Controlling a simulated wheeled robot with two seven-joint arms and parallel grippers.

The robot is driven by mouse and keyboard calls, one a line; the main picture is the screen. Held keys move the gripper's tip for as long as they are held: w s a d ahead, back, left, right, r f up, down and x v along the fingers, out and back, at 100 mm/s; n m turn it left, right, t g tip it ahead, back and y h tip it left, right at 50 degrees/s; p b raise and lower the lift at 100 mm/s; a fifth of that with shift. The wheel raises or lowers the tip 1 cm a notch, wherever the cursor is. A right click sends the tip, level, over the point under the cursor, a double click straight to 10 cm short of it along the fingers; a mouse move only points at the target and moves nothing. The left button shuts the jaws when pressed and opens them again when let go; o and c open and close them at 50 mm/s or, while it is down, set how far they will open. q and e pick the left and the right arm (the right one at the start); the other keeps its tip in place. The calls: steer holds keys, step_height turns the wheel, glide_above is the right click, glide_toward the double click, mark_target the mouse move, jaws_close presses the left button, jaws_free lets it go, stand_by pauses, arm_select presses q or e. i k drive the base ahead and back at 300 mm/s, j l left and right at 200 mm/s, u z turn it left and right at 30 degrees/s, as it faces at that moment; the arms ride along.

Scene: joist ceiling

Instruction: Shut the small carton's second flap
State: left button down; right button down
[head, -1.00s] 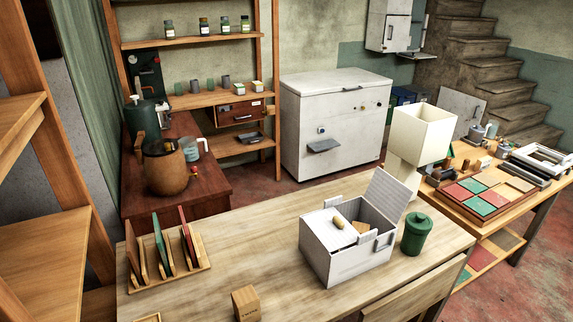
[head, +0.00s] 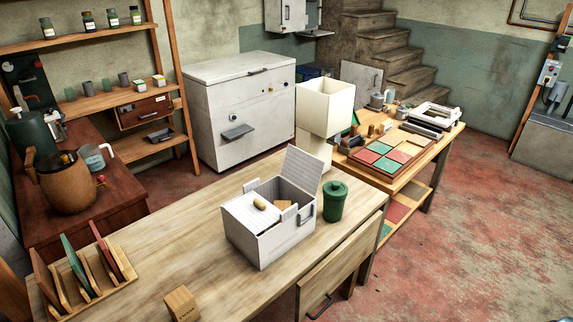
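The small carton (head: 268,246) is a white box with plank-like sides on the wooden table. One flap (head: 252,211), with a tan knob, lies over the left part of its top. The other flap (head: 302,170) stands up, tilted back, at the far right side. The right part of the top is open, and a tan block (head: 283,205) shows inside. A grey handle (head: 305,217) is on the right side. Neither of my grippers is in the head view.
A green lidded jar (head: 335,202) stands just right of the carton, near the raised flap. A white lamp (head: 323,108) stands behind it. A rack of boards (head: 88,280) and a small wooden block (head: 181,303) are to the left. The table (head: 185,245) is bare left of the carton.

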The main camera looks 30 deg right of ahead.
mark_target(304, 170)
steer(key=l+u, duration=0.15)
steer(key=u, duration=0.2)
steer(key=l+u, duration=0.15)
steer(key=u, duration=0.2)
steer(key=l+u, duration=0.2)
steer(key=l, duration=0.2)
steer(key=k+l+u, duration=0.2)
steer(key=l, duration=0.2)
steer(key=l+u, duration=0.2)
steer(key=l, duration=0.25)
steer(key=k+l, duration=0.1)
steer(key=l, duration=0.3)
steer(key=k+l+u, duration=0.1)
steer(key=l, duration=0.3)
steer(key=k+l+u, duration=0.1)
steer(key=l, duration=0.25)
steer(key=k+l, duration=0.2)
steer(key=l, duration=0.2)
steer(key=k+l+u, duration=0.1)
steer(key=l, duration=0.25)
steer(key=k+l, duration=0.15)
steer(key=l, duration=0.2)
steer(key=k+l, duration=0.15)
steer(key=l, duration=0.25)
steer(key=k+l, duration=0.2)
steer(key=l, duration=0.15)
steer(key=k+l, duration=0.15)
steer(key=l, duration=0.25)
steer(key=j+u, duration=0.15)
steer(key=j, duration=0.45)
